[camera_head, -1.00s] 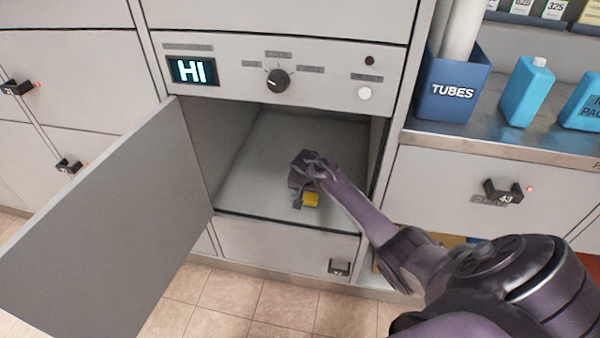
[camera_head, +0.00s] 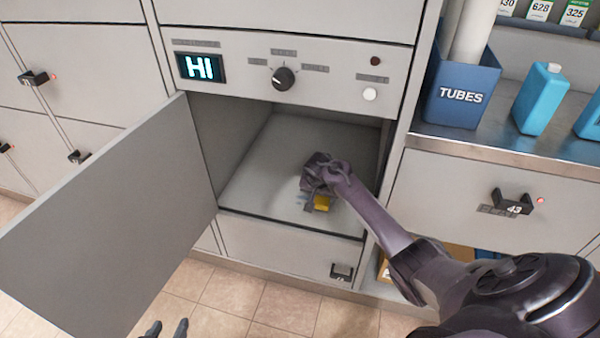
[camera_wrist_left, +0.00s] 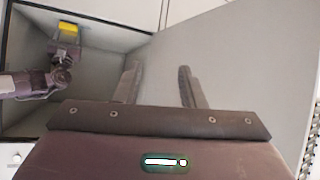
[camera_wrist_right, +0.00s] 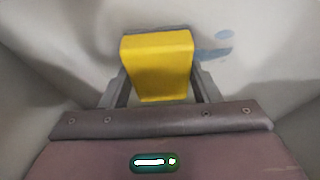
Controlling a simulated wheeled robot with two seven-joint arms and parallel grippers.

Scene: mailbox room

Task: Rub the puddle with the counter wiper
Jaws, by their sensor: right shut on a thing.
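The counter wiper (camera_head: 322,203) is a yellow block inside the open locker compartment. My right gripper (camera_head: 316,190) is shut on it, at the compartment floor. In the right wrist view the yellow wiper (camera_wrist_right: 158,65) sits between the two fingers. The puddle (camera_wrist_right: 212,46) shows there as pale blue patches on the grey floor, just beyond and to the right of the wiper. My left gripper (camera_head: 166,329) shows only its fingertips at the bottom edge in the head view. In the left wrist view its fingers (camera_wrist_left: 160,88) are apart and empty.
The locker door (camera_head: 115,225) stands open to the left. A control panel with a dial (camera_head: 284,78) and an "HI" display (camera_head: 201,68) is above the opening. A blue "TUBES" box (camera_head: 461,95) and blue bottles (camera_head: 541,98) stand on the right counter (camera_head: 520,158).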

